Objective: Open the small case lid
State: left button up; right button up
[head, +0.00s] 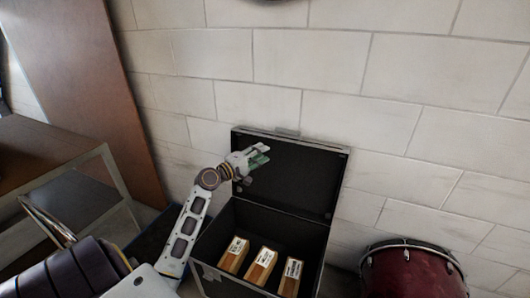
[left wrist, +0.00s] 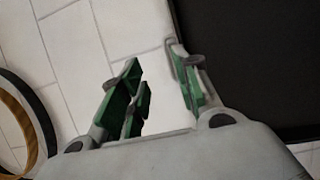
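The small case (head: 213,274) is black with metal edges and stands against the wall. Its lid (head: 305,183) is raised upright at the back, so the case is open. My left gripper (head: 262,157) is in front of the upper left part of the lid. In the left wrist view, its green-padded fingers (left wrist: 160,90) are apart with nothing between them, and the dark lid (left wrist: 260,60) is beside the right finger. I cannot tell whether that finger touches the lid. My right gripper is not in view.
Several wooden blocks with white labels (head: 262,268) stand inside the case. A red drum (head: 412,272) is at the right. A wooden table (head: 50,170) and a tall brown panel (head: 95,90) are at the left. The white block wall (head: 420,70) is close behind the case.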

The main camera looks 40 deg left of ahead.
pick_arm(q)
jog(key=shift+s+a, duration=0.2)
jog(key=shift+s, duration=0.8)
jog(key=shift+s+a, duration=0.15)
jog(key=shift+s, duration=0.85)
